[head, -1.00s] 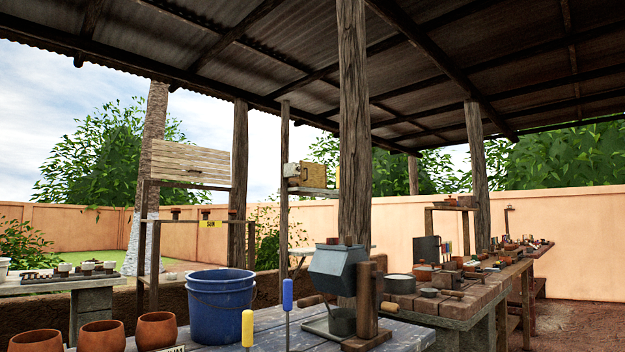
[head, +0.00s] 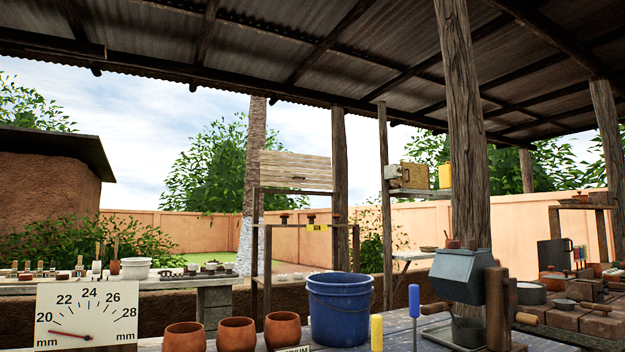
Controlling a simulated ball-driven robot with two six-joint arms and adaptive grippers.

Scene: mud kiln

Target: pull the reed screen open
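A pale panel of horizontal slats, which looks like the reed screen (head: 285,168), stands above a dark wooden frame in the middle distance. A small dark handle (head: 299,179) shows low on its face. The panel looks closed across its frame, and what is behind it is hidden. A yellow "SUN" label (head: 317,227) hangs on the rail below it. Neither of my grippers is in view.
A near table carries several clay cups (head: 236,335), a blue bucket (head: 338,312), a grey hopper device (head: 460,276) and a millimetre dial (head: 87,315). Wooden posts (head: 466,130) stand to the right. A bench with brushes and pots (head: 135,268) lies at the left.

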